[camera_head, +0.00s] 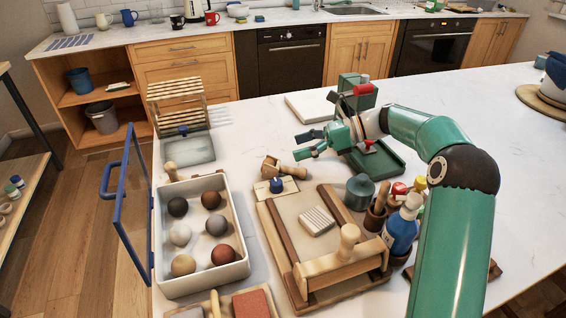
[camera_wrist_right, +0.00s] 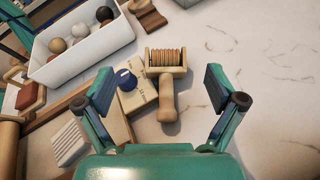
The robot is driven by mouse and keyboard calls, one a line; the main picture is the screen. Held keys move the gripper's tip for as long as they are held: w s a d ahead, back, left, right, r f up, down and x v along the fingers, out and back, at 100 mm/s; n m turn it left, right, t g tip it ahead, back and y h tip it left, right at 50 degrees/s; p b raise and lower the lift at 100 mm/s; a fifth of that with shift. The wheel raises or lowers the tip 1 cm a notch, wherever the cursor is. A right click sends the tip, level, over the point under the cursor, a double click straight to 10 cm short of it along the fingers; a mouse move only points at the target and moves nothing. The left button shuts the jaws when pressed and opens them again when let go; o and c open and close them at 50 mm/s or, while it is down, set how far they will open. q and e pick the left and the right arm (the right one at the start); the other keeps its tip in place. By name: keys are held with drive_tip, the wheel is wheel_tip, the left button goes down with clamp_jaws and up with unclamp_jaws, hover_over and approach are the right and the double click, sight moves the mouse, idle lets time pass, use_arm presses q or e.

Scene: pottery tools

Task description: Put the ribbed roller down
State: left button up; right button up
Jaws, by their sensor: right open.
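The ribbed roller (camera_head: 271,166) is a small wooden tool with a ribbed drum in a fork and a short handle. It lies on the pale worktop, just behind a wooden block with a blue knob. In the right wrist view the ribbed roller (camera_wrist_right: 166,62) has its drum away from me and its handle pointing toward my palm. My right gripper (camera_head: 311,143) is open and empty. In the right wrist view its fingers (camera_wrist_right: 161,90) stand wide apart on either side of the handle, touching neither side. My left gripper is not in view.
The blue-knobbed block (camera_head: 289,188) sits close to the roller. A white bin (camera_head: 206,283) of several clay balls stands left, a wooden-railed board (camera_head: 268,222) in front. A green tray (camera_head: 389,163) and a blue bottle (camera_head: 401,232) are at right.

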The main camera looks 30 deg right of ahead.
sight(273, 163)
drive_tip(key=shift+w+a+f+g, duration=0.15)
drive_tip(key=shift+w+a+f, duration=0.1)
drive_tip(key=shift+f, duration=0.35)
drive_tip(key=shift+w+a+f+g, duration=0.15)
drive_tip(key=shift+a+f, duration=0.05)
drive_tip(key=shift+f, duration=0.4)
drive_tip(key=shift+w+a+f, duration=0.15)
drive_tip(key=shift+a+f, duration=0.05)
drive_tip(key=shift+a, duration=0.2)
drive_tip(key=shift+f+p+x, duration=0.15)
drive_tip(key=shift+x, duration=0.95)
drive_tip(key=shift+f+p+x, duration=0.15)
drive_tip(key=shift+x, duration=0.95)
drive_tip(key=shift+w+d, duration=0.1)
drive_tip(key=shift+d, duration=0.05)
drive_tip(key=c, duration=1.3)
drive_tip(key=shift+c, duration=0.5)
drive_tip(key=shift+r, duration=0.15)
